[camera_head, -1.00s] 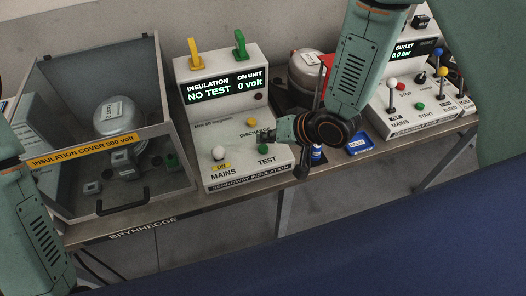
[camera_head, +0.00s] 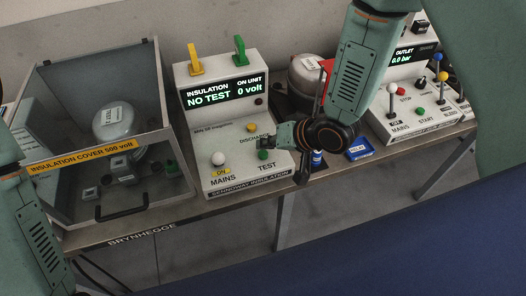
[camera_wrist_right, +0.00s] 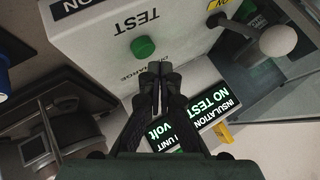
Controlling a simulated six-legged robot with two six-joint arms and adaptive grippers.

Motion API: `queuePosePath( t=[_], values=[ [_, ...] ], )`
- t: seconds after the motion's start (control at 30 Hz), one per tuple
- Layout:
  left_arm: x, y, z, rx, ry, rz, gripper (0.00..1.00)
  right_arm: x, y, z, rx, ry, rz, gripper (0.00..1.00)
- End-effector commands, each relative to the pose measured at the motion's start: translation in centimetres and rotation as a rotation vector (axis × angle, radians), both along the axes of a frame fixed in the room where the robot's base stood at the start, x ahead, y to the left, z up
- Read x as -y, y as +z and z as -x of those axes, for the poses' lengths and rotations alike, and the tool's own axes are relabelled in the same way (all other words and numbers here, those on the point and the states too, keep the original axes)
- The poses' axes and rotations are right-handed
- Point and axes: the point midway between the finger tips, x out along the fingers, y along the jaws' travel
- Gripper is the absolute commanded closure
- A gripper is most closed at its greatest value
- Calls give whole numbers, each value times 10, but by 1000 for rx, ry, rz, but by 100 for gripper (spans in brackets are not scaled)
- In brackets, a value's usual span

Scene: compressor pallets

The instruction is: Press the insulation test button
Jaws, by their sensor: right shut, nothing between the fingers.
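The insulation test unit (camera_head: 212,127) is a white console whose display (camera_head: 219,95) reads "NO TEST" and "0 volt". Its green TEST button (camera_head: 263,155) is on the sloped front, right of the white MAINS knob (camera_head: 218,158). My right gripper (camera_head: 266,143) is just above the TEST button in the head view, fingers together and empty. In the right wrist view the closed fingertips (camera_wrist_right: 160,68) are close to the green button (camera_wrist_right: 142,47) but look apart from it. My left arm shows at the left edge; its gripper is out of view.
A clear insulation cover (camera_head: 105,185) with a yellow label encloses a compressor (camera_head: 117,122) at left. A yellow discharge button (camera_head: 252,128) sits just behind my right gripper.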

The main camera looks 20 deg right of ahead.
Motion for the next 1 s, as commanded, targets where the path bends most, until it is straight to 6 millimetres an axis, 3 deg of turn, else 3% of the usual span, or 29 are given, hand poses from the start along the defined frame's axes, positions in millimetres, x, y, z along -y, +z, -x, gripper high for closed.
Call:
queuePosePath(
  t=[1.0],
  values=[
    [0, -4, 0, 0, 0, 0, 100, 0, -9, -1, 0, 0, 0, 100]
  ],
)
